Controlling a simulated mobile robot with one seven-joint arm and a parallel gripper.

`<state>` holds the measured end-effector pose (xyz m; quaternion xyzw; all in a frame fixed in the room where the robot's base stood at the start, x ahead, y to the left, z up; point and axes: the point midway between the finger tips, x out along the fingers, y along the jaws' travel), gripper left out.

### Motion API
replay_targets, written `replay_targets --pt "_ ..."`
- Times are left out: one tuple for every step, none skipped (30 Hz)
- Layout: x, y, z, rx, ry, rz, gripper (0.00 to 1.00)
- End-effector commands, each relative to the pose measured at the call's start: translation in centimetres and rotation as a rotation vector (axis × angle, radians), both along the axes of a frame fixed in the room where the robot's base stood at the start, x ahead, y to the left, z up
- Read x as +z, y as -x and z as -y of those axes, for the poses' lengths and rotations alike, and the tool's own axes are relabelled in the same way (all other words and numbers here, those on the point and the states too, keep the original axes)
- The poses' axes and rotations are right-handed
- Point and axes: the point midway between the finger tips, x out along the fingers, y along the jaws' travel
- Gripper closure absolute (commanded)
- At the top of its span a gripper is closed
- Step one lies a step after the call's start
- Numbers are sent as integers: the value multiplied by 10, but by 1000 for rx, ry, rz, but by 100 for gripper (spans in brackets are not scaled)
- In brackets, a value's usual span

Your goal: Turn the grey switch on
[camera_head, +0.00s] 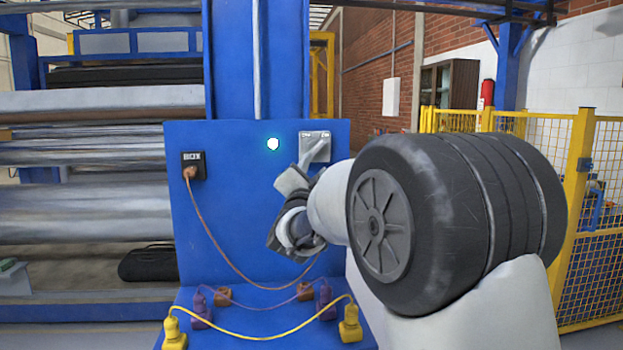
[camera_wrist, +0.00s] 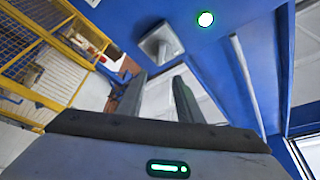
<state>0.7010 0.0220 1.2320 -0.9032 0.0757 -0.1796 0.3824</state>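The grey switch (camera_head: 317,143) is a small light-grey box mounted high on the right of the blue panel, partly hidden behind my gripper (camera_head: 299,168). In the wrist view the switch (camera_wrist: 161,44) sits just beyond my fingertips, with a paler raised part at its middle. I cannot tell clearly which way its lever is set. My gripper (camera_wrist: 159,82) is open, with a clear gap between its two dark fingers and nothing between them. The fingers point toward the panel near the switch; whether they touch it cannot be told.
A glowing white round light (camera_head: 273,144) is on the panel left of the switch. A black socket box (camera_head: 193,165) has an orange cable plugged in. Yellow plugs (camera_head: 349,323) and purple plugs stand on the ledge below. A yellow fence (camera_head: 583,200) is at the right.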

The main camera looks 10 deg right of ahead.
Motion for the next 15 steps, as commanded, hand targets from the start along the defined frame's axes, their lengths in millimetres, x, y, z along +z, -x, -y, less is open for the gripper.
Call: replay_targets --pt "-2 10 -3 2 -1 0 67" --pt "-4 15 -5 2 -1 0 67" --pt "-6 20 -7 2 -1 0 67" --pt "-7 24 -8 2 -2 -1 67" --pt "-8 27 -9 1 -2 0 67" --pt "-9 31 -10 1 -2 0 67" --pt "-9 33 -10 1 -2 0 67" --pt "-10 35 -11 1 -1 0 67" --pt "-11 37 -11 0 -1 0 67" --pt "-11 38 -11 0 -1 0 67" --pt "-11 39 -11 0 -1 1 67" --pt "-11 39 -11 0 -1 1 67" --pt "-11 39 -11 0 -1 1 67" --pt "-11 39 -11 0 -1 1 67" --pt "-11 39 -11 0 -1 1 67"
